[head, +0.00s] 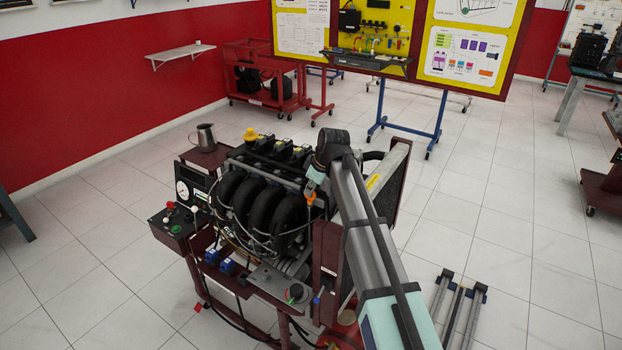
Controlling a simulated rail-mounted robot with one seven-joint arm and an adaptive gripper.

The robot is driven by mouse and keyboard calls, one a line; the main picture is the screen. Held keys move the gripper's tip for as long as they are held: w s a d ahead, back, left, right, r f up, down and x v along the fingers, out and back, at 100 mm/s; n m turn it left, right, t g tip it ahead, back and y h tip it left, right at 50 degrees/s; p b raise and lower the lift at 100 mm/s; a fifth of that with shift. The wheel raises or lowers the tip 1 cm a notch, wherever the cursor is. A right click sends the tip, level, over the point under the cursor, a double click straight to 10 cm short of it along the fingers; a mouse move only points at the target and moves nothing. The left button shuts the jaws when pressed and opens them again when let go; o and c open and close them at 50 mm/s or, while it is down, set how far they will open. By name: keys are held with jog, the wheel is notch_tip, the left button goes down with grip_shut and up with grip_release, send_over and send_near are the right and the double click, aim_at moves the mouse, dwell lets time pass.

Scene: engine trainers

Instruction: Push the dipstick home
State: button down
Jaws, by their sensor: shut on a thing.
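The engine trainer (262,205) stands in the middle of the head view, a black engine with curved intake pipes on a dark red frame. My gripper (311,188) is at the engine's right side, pointing down, with my arm reaching to it from the lower right. It is shut on the orange handle of the dipstick (310,199). The rest of the dipstick and its tube are too small or hidden to make out, so I cannot tell how deep it sits.
A radiator (393,190) stands right behind my arm. A yellow cap (250,135) tops the engine, and a metal jug (206,137) stands at its back left. A control box (176,222) juts out at left. The tiled floor around is mostly clear.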

jog(key=shift+f, duration=0.7)
jog(key=shift+s, duration=0.1)
jog(key=c, duration=1.2)
grip_release()
jog(key=shift+f, duration=0.1)
jog(key=v, duration=1.2)
